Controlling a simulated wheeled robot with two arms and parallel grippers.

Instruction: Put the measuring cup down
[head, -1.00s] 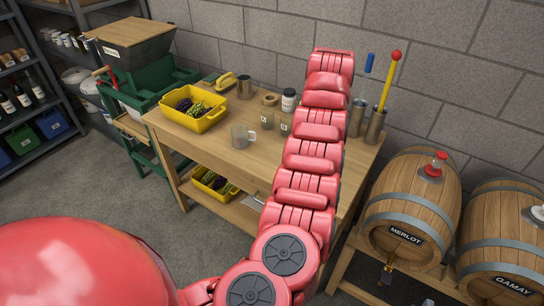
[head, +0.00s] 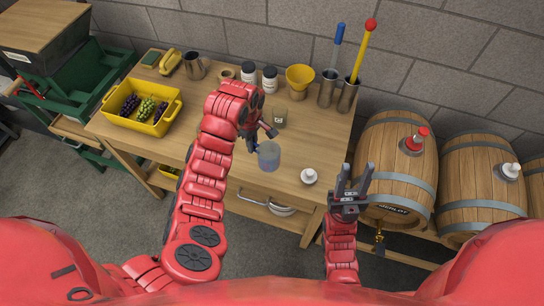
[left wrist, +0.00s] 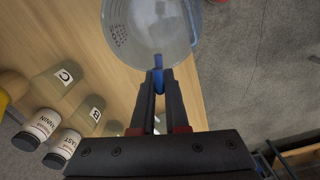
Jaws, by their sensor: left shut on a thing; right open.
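The measuring cup (head: 269,157) is clear and greyish, with a blue handle that shows in the left wrist view. My left gripper (head: 257,143) is shut on the handle, from the left of the cup in the head view. In the left wrist view the fingertips (left wrist: 158,80) pinch the handle and the cup (left wrist: 148,28) runs off the top edge. The cup is over the front part of the wooden table (head: 165,145); I cannot tell whether its base touches. My right gripper (head: 352,185) is open and empty at the table's front right, fingers pointing up.
A small jar (head: 280,117) stands behind the cup, with a yellow funnel (head: 299,80) and white-labelled jars (head: 270,79) further back. A white-topped item (head: 309,176) is right of the cup. A yellow grape crate (head: 141,122) is at left. Bare tabletop lies between.

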